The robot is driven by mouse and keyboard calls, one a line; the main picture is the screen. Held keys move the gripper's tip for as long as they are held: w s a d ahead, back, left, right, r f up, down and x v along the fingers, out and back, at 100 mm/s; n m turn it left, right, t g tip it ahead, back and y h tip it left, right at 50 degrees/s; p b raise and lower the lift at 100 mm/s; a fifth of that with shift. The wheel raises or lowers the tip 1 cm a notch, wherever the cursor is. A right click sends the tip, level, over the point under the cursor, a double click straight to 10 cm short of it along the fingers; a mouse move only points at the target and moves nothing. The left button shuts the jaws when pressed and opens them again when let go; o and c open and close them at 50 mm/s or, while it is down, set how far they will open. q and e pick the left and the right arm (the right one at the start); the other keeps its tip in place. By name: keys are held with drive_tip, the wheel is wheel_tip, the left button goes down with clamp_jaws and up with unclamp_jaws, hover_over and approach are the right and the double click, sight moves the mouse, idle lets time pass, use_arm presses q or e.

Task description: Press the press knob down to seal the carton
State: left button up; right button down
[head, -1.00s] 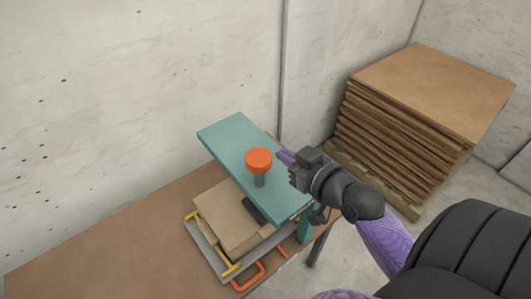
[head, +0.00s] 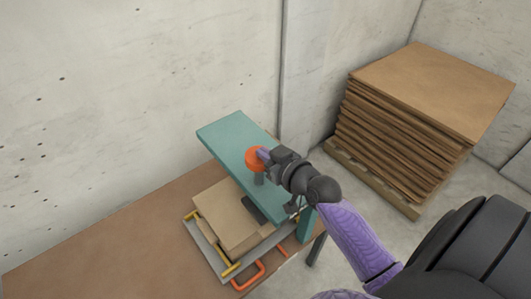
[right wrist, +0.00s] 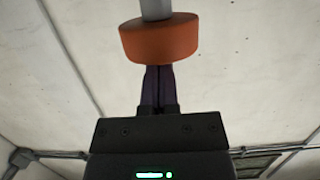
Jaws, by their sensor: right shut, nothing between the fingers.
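The orange press knob (head: 251,160) tops a grey shaft on the teal press beam (head: 228,131). In the right wrist view the knob (right wrist: 160,40) appears upside down, its shaft pointing up the picture. My left gripper is not in view.
The carton rests in a grey tray (head: 203,248) with yellow clamps and an orange handle (head: 249,279). The brown table (head: 110,255) is clear to the left. A wall stands close behind. A stack of brown sheets (head: 400,130) stands at the right.

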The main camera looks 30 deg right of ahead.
wheel_tip(320, 180, down, 3)
drive_tip(key=shift+f+b, duration=0.2)
drive_tip(key=shift+b, duration=1.05)
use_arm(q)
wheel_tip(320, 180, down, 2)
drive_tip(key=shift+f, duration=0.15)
use_arm(e)
drive_tip(key=shift+r, duration=0.15)
wheel_tip(320, 180, up, 4)
drive_tip(key=p, duration=0.4)
drive_tip(key=shift+w+r+p, duration=0.15)
drive_tip(key=shift+r+p, duration=0.05)
drive_tip(key=shift+p, duration=0.15)
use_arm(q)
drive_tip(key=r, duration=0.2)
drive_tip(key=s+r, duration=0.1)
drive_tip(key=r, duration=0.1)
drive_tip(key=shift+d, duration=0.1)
use_arm(e)
drive_tip(key=v, duration=1)
drive_tip(key=shift+f, duration=0.2)
